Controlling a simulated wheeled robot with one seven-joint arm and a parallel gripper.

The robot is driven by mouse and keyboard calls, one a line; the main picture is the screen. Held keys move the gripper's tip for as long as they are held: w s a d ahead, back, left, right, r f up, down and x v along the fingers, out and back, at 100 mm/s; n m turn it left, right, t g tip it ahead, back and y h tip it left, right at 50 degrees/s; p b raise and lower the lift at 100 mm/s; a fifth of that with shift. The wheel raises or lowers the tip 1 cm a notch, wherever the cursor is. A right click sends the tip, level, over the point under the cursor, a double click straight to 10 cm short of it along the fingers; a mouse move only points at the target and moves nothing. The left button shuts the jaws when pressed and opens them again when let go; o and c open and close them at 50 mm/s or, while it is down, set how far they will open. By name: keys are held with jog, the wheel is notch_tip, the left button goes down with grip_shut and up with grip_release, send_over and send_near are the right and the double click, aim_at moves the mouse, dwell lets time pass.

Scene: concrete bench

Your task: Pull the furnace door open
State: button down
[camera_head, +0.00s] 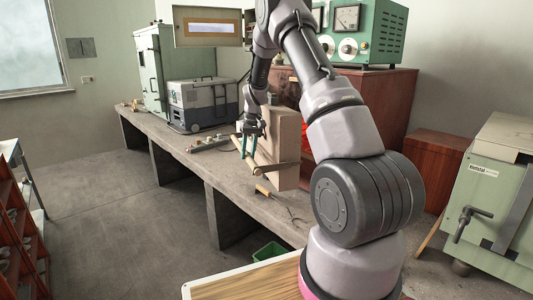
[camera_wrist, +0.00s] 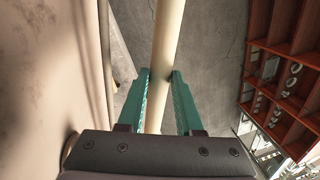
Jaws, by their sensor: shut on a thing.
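The furnace door (camera_head: 286,140) is a thick pale slab standing upright on the bench, seen nearly edge-on. It stands out from the brown furnace body, and a red glow shows beside it, partly behind my arm. A pale rod handle (camera_head: 265,174) runs along the door's outer face. My gripper (camera_head: 249,146) is at this handle, with its teal fingers on either side of it. In the wrist view, the rod handle (camera_wrist: 168,32) passes between the fingers of my gripper (camera_wrist: 159,75), and the door face (camera_wrist: 45,70) fills the left side. My arm hides much of the furnace.
The concrete bench (camera_head: 190,151) carries a grey cool-box (camera_head: 203,104) and a green cabinet (camera_head: 150,68) farther back. Small tools lie near the door. A green instrument (camera_head: 365,32) stands above the furnace. A red rack (camera_head: 12,235) is at left.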

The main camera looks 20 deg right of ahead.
jog(key=shift+w+a, duration=0.5)
jog(key=shift+a, duration=0.35)
jog(key=c, duration=0.6)
grip_release()
notch_tip(320, 180, up, 11)
jog(key=d, duration=0.1)
jog(key=shift+d+f, duration=0.15)
jog(key=shift+d, duration=0.15)
